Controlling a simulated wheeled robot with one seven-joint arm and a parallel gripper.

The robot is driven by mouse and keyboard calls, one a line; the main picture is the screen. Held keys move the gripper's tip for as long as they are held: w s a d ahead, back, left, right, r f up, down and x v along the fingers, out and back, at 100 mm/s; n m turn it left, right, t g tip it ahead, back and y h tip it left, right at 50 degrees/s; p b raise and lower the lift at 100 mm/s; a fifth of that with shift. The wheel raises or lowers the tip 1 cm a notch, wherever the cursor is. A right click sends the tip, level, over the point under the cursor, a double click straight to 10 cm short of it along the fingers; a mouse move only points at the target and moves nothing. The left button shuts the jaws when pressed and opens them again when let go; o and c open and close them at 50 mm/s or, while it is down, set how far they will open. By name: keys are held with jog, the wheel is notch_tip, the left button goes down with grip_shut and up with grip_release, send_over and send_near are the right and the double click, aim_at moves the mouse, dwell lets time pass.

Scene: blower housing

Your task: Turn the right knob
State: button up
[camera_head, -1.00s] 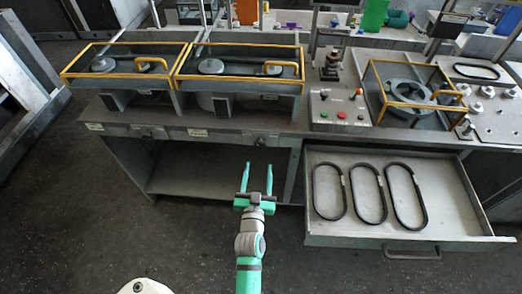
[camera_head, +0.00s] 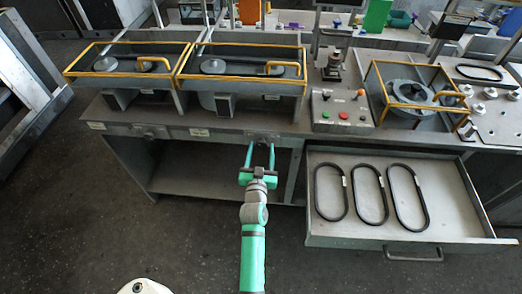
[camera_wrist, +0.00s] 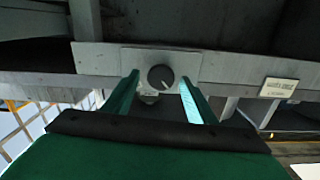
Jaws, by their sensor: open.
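The right knob (camera_wrist: 161,77) is a round dark knob with a pale pointer line, on a grey plate under the bench front. In the wrist view it shows between the two fingertips of my gripper (camera_wrist: 160,88). In the head view my gripper (camera_head: 261,150) is open just in front of the bench edge, with its green fingers pointing at the knob, which is small and partly hidden there. The fingers lie on either side of it in the picture; I cannot tell whether they touch it. The left knob (camera_head: 150,136) is further left on the same bench front.
An open drawer (camera_head: 450,215) with three black belts sticks out right of my gripper. Yellow-framed housings (camera_head: 240,72) stand on the bench above. A control box with buttons (camera_head: 342,108) is right of them. The shelf space below the bench is open.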

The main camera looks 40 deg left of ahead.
jog(key=c, duration=1.1)
jog(key=shift+o, duration=0.2)
